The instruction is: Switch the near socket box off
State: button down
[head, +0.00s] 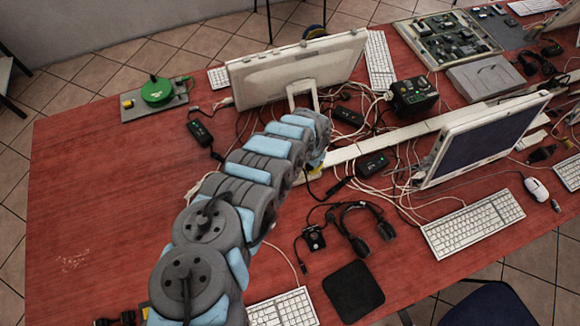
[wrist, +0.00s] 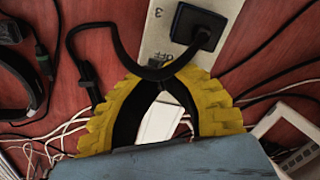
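The near socket box is a pale strip on the red table. In the wrist view its face (wrist: 158,36) shows "OFF" and "3" markings and a black plug (wrist: 200,28) in it. My gripper (wrist: 162,82) has yellow ribbed fingers with dark inner faces. Its tips come together over the lower end of the box, with nothing visible held between them. The fingertips and a black cable hide that part of the box, so I cannot see the switch or tell contact. A white piece (wrist: 160,122) shows through the gap behind the tips. In the head view my arm mostly hides the gripper.
A pale strip (head: 400,134) runs right across the table (head: 90,200). A black adapter (head: 371,165), headphones (head: 357,228), a monitor (head: 490,138) and a turned-away monitor (head: 295,68) stand around my arm. Loose cables lie around the gripper. The left tabletop is largely clear.

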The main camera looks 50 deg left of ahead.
jog(key=shift+r+p, duration=3.3)
jog(key=shift+r, duration=0.2)
